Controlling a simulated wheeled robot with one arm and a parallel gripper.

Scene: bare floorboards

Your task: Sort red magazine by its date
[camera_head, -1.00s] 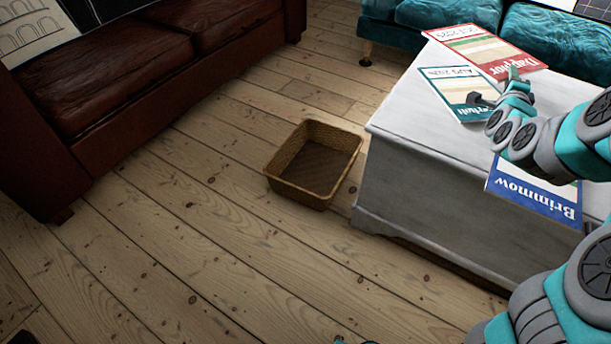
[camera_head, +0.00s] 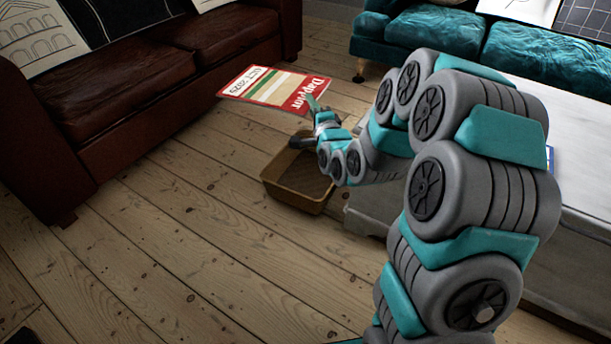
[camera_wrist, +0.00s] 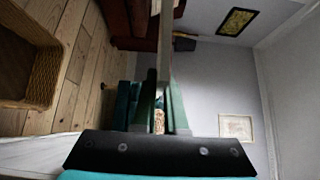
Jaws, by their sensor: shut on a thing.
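The red magazine (camera_head: 272,88) is held up in the air, roughly flat, above and slightly left of the basket. Its cover is red and cream with a green stripe, and its date appears to read OCT 2025. My gripper (camera_head: 313,108) is shut on its near right edge. In the wrist view my gripper's fingers (camera_wrist: 160,108) close on the magazine (camera_wrist: 164,42), seen almost edge-on. The brown wicker basket (camera_head: 280,186) stands on the floor below, partly covered by my arm. It also shows at the left of the wrist view (camera_wrist: 44,78). I cannot see its whole inside.
The white table (camera_head: 580,205) stands at the right, largely hidden by my arm. A sliver of blue magazine (camera_head: 551,158) shows on it. A brown leather sofa (camera_head: 130,75) is at the left and a teal sofa (camera_head: 420,40) at the back. Floorboards (camera_head: 180,260) in front are clear.

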